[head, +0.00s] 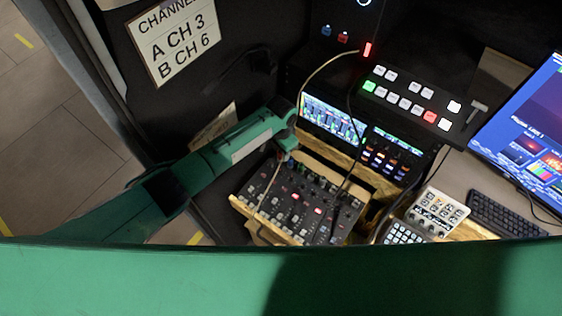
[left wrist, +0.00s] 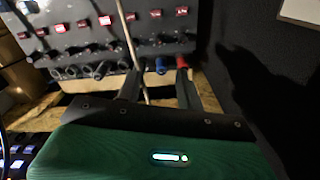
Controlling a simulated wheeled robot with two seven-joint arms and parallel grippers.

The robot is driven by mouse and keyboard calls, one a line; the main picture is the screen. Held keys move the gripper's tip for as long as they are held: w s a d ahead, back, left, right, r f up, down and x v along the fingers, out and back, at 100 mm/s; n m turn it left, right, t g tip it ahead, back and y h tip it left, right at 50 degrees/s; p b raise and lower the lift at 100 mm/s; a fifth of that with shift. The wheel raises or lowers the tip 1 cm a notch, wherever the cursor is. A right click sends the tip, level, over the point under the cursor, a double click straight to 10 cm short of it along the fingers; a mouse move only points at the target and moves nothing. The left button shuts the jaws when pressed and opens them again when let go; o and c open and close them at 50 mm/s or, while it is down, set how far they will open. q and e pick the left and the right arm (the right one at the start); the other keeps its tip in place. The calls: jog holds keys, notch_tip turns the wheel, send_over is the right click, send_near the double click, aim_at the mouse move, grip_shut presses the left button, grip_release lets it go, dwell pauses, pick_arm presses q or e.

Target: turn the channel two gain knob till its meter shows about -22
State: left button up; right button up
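The audio mixer (head: 302,200) is a dark panel with rows of small knobs and red lit labels, in a wooden frame. It also fills the top left of the left wrist view (left wrist: 75,42). I cannot tell which knob is channel two gain. My left gripper (head: 285,156) is at the mixer's far edge; in the left wrist view its fingers (left wrist: 160,76) are apart. A blue cap (left wrist: 161,65) shows between them and a red one (left wrist: 182,62) by the right finger; contact is unclear. A screen with bar meters (head: 333,118) stands behind; its numbers are unreadable. My right gripper is out of view.
A pale cable (head: 272,183) hangs across the mixer and past my left fingers. A button switcher (head: 410,98), a second lit panel (head: 388,155), a small white mixer (head: 437,211), a keyboard (head: 505,215) and a monitor (head: 525,125) crowd the right side.

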aim_at(281, 170)
pick_arm(q)
notch_tip(281, 170, down, 6)
jog(key=b, duration=0.4)
jog(key=shift+f, duration=0.2)
notch_tip(281, 170, down, 5)
jog(key=b, duration=0.5)
jog(key=shift+s, duration=0.1)
jog(key=shift+s+f+b, duration=0.1)
jog(key=shift+f+b, duration=0.4)
jog(key=shift+b, duration=0.2)
jog(key=shift+c, duration=0.3)
grip_shut()
